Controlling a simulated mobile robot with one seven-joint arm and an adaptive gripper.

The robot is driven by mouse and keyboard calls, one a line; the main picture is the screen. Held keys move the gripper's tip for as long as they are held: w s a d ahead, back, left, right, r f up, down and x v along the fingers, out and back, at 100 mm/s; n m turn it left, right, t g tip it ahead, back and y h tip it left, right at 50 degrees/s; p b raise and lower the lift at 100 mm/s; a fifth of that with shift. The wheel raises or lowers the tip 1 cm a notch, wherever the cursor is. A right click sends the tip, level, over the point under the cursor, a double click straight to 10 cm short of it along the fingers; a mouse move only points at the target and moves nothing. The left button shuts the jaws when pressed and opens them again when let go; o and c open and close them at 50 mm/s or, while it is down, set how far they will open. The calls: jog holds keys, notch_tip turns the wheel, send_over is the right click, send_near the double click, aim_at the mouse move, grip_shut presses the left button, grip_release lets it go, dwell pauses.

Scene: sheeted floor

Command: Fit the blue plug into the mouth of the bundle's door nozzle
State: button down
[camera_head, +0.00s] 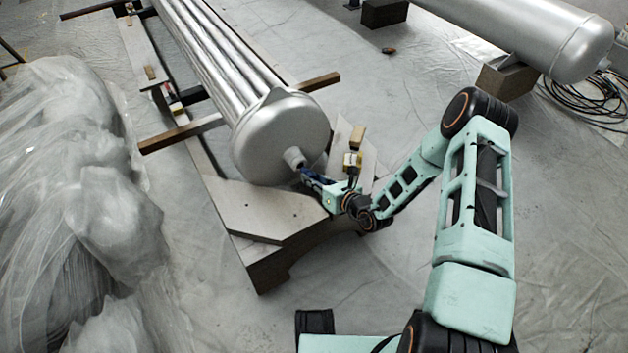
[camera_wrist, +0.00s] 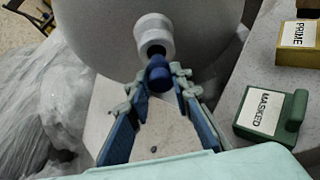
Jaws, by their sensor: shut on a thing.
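The silver bundle (camera_head: 281,135) lies with its domed door end toward me. Its pale door nozzle (camera_head: 293,157) sticks out low on that end, and in the wrist view the nozzle (camera_wrist: 154,30) shows a dark round mouth. My gripper (camera_wrist: 160,79) is shut on the blue plug (camera_wrist: 158,73), which sits between the fingertips just in front of the mouth. The plug's far end overlaps the mouth's lower edge in the picture; I cannot tell whether it touches or has entered. In the head view my gripper (camera_head: 309,174) is at the nozzle, and the plug is too small to make out.
A green block marked MASKED (camera_wrist: 262,113) and a yellow block marked PRIME (camera_wrist: 298,42) stand on the board right of my gripper. Plastic sheeting (camera_head: 75,210) is heaped at left. Another silver vessel (camera_head: 520,35) lies at upper right. The floor between is mostly clear.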

aim_at(310, 174)
jog(key=shift+w+a, duration=0.45)
jog(key=shift+w, duration=0.2)
jog(key=shift+w+a, duration=0.45)
jog(key=shift+w, duration=0.2)
dwell(1.3)
jog(key=c, duration=1.7)
grip_release()
jog(key=shift+o, duration=0.2)
jog(key=shift+s+d, duration=0.1)
